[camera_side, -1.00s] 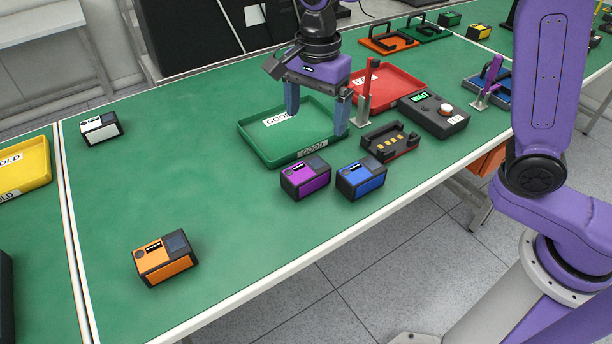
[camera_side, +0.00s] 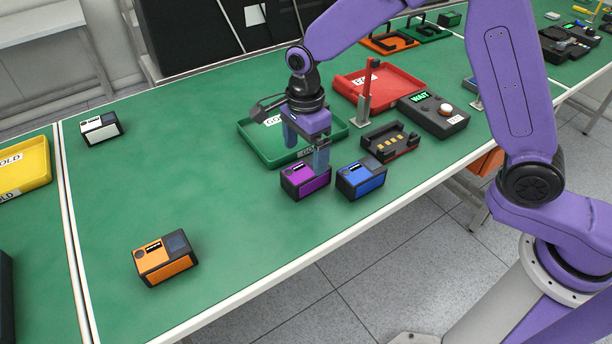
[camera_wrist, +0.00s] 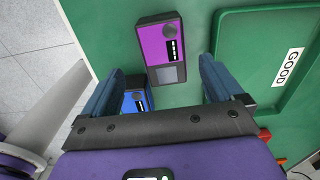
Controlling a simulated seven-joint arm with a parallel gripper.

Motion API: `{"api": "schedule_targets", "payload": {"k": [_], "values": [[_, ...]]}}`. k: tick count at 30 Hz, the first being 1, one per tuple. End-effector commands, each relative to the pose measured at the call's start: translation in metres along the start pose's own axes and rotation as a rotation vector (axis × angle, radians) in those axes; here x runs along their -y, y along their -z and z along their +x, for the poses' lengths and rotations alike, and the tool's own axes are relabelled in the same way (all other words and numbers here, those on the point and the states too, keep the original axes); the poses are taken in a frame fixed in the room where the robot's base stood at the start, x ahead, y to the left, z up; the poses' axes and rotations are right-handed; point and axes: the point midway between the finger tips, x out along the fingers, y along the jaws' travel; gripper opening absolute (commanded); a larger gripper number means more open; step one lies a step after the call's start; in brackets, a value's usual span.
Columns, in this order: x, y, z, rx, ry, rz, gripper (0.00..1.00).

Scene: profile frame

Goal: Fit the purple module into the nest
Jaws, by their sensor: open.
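The purple module (camera_side: 305,183) stands on the green table in front of the green tray, just left of the blue module (camera_side: 361,180). My gripper (camera_side: 305,158) is open and empty above and slightly behind the purple module, and one finger overlaps it in the side view. In the wrist view the purple module (camera_wrist: 162,44) lies ahead of the gap between my open fingers (camera_wrist: 158,85), and the blue module (camera_wrist: 137,100) shows partly beside the left finger. The nest (camera_side: 390,142), a dark cradle with yellow contacts, stands to the right and looks empty.
The green GOOD tray (camera_side: 257,147) lies behind my gripper. A red tray (camera_side: 378,86), a red-topped post (camera_side: 369,90) and a control box reading WAIT (camera_side: 433,115) stand near the nest. An orange module (camera_side: 163,260) and a white module (camera_side: 101,129) stand at left, with clear table between.

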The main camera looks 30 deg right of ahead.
Motion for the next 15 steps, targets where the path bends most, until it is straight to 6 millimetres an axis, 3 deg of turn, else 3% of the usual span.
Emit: {"api": "schedule_targets", "payload": {"k": [10,15], "values": [[0.001,0.002,0.028,-0.001,-0.002,0.001,0.94],[0.004,0.007,0.052,-0.001,-0.003,0.002,0.94]]}}
